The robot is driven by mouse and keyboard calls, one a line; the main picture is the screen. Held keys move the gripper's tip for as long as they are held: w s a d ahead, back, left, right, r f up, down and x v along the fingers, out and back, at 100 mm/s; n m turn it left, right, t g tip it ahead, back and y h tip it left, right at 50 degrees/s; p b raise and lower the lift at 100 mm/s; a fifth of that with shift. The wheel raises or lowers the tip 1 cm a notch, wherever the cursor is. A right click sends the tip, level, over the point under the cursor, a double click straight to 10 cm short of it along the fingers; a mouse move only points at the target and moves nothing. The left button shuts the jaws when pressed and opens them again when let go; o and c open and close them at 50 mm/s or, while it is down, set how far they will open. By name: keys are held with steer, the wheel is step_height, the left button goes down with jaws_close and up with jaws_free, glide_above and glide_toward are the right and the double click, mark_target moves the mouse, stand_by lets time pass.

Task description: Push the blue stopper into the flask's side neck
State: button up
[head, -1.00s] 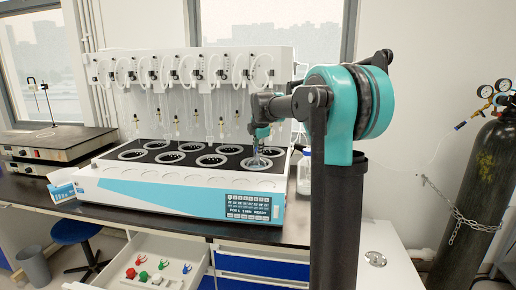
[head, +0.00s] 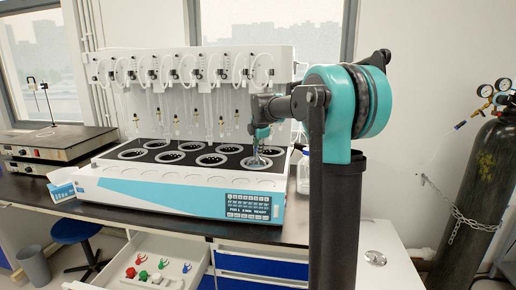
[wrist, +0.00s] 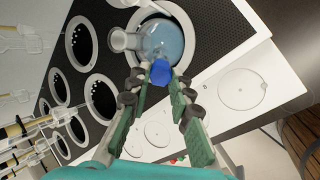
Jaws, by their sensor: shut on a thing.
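The clear round flask (wrist: 165,42) sits in the front right well of the distiller, with pale blue showing inside it. In the head view the flask (head: 256,162) is small, under my gripper (head: 260,136). In the wrist view my gripper (wrist: 160,78) is shut on the blue stopper (wrist: 160,73), held between the fingertips right against the flask's near side. A clear open neck of the flask points left in that view. The side neck at the stopper is hidden by the stopper and fingers, so I cannot tell how deep the stopper sits.
The white distiller (head: 180,205) has several empty round wells and hanging glass tubes behind them. A bottle (head: 303,172) stands at its right. Below, an open drawer (head: 150,262) holds red, green and other small pieces. A gas cylinder (head: 482,190) is chained at the right.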

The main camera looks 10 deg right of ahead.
steer(key=shift+x, duration=1)
stand_by(0.6)
steer(key=o, duration=0.8)
steer(key=shift+c, duration=0.2)
steer(key=v, duration=1.2)
